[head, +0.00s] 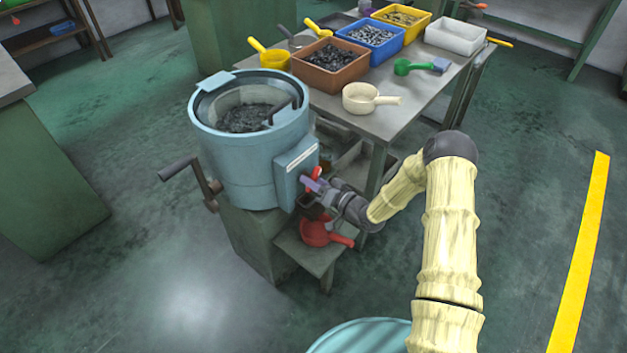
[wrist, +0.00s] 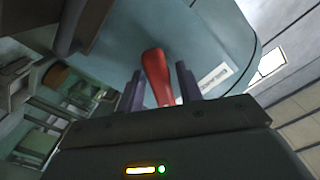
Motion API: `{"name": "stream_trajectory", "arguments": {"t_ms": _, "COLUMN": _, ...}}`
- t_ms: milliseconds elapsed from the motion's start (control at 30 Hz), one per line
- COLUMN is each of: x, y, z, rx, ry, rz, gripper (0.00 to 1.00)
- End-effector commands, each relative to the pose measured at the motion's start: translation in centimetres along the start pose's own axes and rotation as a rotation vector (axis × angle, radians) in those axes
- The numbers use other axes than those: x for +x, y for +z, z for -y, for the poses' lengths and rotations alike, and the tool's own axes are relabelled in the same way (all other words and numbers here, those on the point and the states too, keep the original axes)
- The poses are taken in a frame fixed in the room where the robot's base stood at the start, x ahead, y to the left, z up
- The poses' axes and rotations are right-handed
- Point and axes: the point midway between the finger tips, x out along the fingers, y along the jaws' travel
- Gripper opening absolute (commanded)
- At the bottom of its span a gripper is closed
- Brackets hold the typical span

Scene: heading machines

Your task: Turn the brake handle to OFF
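The red brake handle (head: 315,174) is on the control box (head: 294,172) at the side of the light blue bowl machine (head: 235,150). My gripper (head: 311,186) is right at the handle, and its purple fingers partly hide it in the head view. In the wrist view the red handle (wrist: 157,76) stands between the two fingers of my gripper (wrist: 159,70). A gap shows between the handle and the right finger, so the fingers are around it but not shut on it. Any OFF marking is too small to read.
A red scoop (head: 318,230) lies on a low shelf (head: 318,255) under my gripper. A crank (head: 195,180) sticks out at the machine's left. A metal table (head: 410,115) behind holds bins and scoops. The floor to the right is clear.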

Motion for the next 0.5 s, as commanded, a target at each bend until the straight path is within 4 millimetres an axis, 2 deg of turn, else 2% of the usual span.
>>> {"name": "stream_trajectory", "arguments": {"t_ms": 333, "x": 0.0, "y": -0.3, "z": 0.1, "rx": -0.004, "ry": -0.002, "rz": -0.005, "gripper": 0.42}}
{"name": "stream_trajectory", "arguments": {"t_ms": 500, "x": -1.3, "y": -0.3, "z": 0.0, "rx": -0.003, "ry": -0.001, "rz": -0.006, "gripper": 0.42}}
